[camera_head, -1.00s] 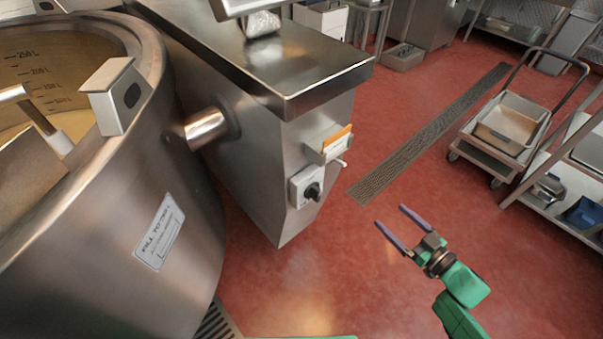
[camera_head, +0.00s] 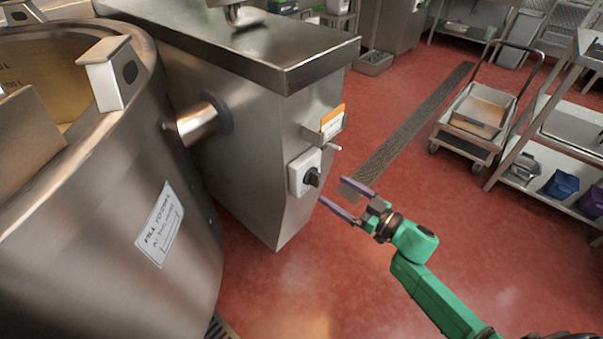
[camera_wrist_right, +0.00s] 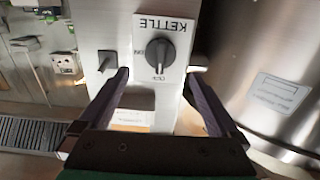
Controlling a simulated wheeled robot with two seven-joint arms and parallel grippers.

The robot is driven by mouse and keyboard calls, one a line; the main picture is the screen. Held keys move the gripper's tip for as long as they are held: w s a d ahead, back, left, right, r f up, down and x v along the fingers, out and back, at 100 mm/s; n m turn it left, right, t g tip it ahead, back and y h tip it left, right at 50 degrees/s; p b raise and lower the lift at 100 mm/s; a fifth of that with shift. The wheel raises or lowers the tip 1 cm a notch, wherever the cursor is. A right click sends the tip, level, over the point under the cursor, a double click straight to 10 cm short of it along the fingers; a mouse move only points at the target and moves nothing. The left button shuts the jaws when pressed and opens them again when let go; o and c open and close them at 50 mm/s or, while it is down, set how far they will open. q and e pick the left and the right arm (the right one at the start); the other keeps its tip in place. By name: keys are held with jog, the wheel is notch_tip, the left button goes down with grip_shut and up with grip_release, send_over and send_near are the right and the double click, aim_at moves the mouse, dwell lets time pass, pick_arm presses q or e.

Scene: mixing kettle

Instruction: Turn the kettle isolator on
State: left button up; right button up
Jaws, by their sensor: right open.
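The kettle isolator is a dark rotary knob (camera_head: 312,177) on a white plate (camera_head: 298,172), fixed to the end face of the steel cabinet. In the right wrist view the knob (camera_wrist_right: 160,53) shows between my fingers, on a plate that reads KETTLE upside down. Its handle stands along the vertical there, with one end at the OFF mark. My right gripper (camera_head: 346,196) is open and empty, a little to the right of the knob, with its fingers pointing at the plate. It also spans the knob in the right wrist view (camera_wrist_right: 158,95). My left gripper is not in view.
The big steel kettle (camera_head: 100,220) stands left, joined to the cabinet (camera_head: 240,130) by a pipe. A card holder with an orange-edged card (camera_head: 332,122) sits above the isolator. A cart (camera_head: 478,120) and shelf stand right. Red floor (camera_head: 400,190) is clear.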

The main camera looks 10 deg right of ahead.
aim_at(319, 180)
jog(key=b+x, duration=0.2)
jog(key=x, duration=0.3)
jog(key=shift+f, duration=0.1)
jog(key=shift+a+p, duration=0.1)
jog(key=shift+p, duration=0.4)
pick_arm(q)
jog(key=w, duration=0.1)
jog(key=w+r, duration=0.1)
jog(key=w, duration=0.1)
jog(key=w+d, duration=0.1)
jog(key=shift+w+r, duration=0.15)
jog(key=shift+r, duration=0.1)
pick_arm(e)
grip_shut()
